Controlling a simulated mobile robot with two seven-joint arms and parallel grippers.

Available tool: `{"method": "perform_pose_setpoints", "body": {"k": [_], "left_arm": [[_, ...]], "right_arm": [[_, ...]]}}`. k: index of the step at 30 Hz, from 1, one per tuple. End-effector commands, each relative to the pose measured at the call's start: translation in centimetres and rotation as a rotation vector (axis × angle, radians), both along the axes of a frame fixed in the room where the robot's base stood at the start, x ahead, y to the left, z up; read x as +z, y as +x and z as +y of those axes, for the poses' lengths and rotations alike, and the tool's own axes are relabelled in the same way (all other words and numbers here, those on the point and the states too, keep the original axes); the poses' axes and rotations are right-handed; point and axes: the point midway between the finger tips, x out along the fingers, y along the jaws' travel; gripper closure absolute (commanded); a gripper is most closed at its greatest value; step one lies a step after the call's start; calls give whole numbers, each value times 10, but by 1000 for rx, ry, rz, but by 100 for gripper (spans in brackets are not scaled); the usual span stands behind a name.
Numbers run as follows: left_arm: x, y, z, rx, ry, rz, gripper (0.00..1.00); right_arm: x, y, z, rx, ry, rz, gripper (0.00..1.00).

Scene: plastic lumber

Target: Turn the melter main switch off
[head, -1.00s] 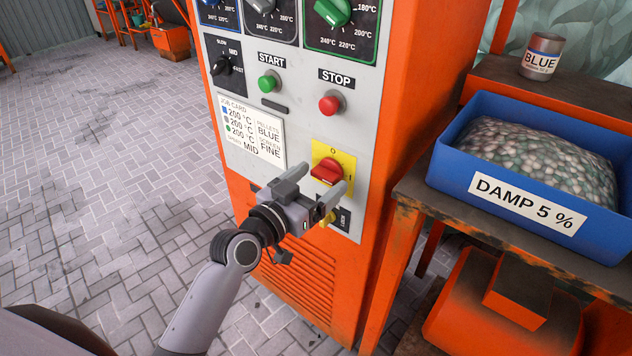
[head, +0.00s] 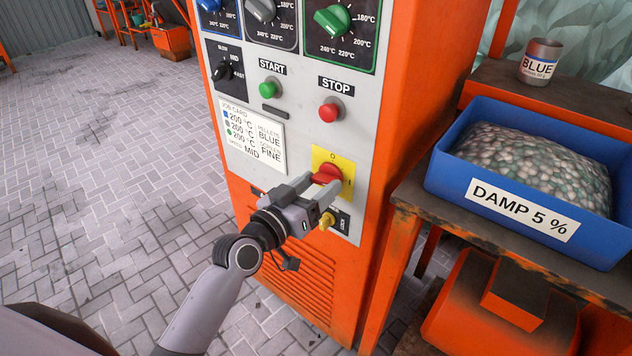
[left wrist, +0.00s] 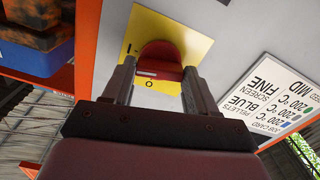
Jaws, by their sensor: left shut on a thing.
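The red main switch (head: 326,174) sits on a yellow plate (head: 347,164) low on the melter's grey panel. In the head view its handle lies roughly sideways, with an O mark above it. My left gripper (head: 321,184) is at the switch with its fingers on either side of the red handle, shut on it. The left wrist view shows the red handle (left wrist: 160,62) between the two fingers, with the yellow plate (left wrist: 198,45) behind it and the marks I and O beside it. My right gripper is not in view.
Above the switch are the green START button (head: 271,88) and red STOP button (head: 330,111). A small yellow knob (head: 326,221) is just below the gripper. A blue bin (head: 447,181) of pellets stands on a bench at right.

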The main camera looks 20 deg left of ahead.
Motion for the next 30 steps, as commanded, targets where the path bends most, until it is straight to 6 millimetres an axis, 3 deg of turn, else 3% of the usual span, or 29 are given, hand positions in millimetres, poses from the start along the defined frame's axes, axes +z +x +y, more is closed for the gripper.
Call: {"method": "perform_pose_setpoints", "body": {"k": [9,30], "left_arm": [[3,0,0,1,-277,102,73],[2,0,1,2,-901,324,73]], "right_arm": [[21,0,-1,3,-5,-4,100],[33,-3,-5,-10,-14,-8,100]]}}
